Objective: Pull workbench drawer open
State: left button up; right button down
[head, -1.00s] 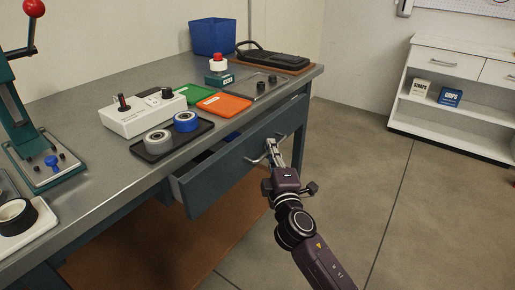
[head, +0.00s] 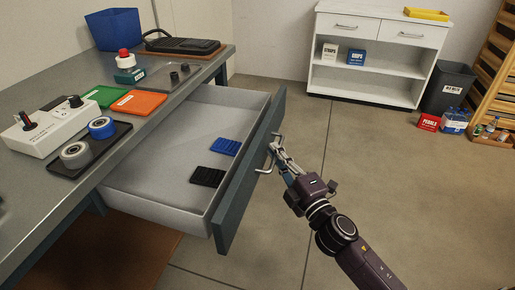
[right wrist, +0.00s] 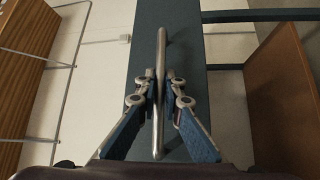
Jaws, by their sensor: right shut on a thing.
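The workbench drawer (head: 150,186) is pulled well out from under the workbench top (head: 40,200). Its dark teal front panel (head: 246,180) carries a metal bar handle (head: 270,153). My right gripper (head: 277,150) is shut on that handle. In the right wrist view, the two fingers of the gripper (right wrist: 160,88) sit on either side of the vertical handle bar (right wrist: 161,50), in front of the teal panel (right wrist: 185,120). Inside the drawer lie a blue ribbed piece (head: 227,147) and a black ribbed piece (head: 208,176). My left gripper is not in view.
The bench top holds a white control box (head: 48,128), a black tray with two rolls (head: 75,165), green and orange cards, and a blue bin (head: 114,29). Open floor (head: 400,190) lies right of the drawer. A white shelf unit (head: 372,90) stands behind.

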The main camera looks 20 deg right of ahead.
jog(key=shift+s+d+f, duration=0.1)
jog(key=shift+s+d, duration=0.45)
jog(key=shift+d, duration=0.15)
jog(key=c, duration=2.3)
grip_release()
jog(key=v, duration=1.2)
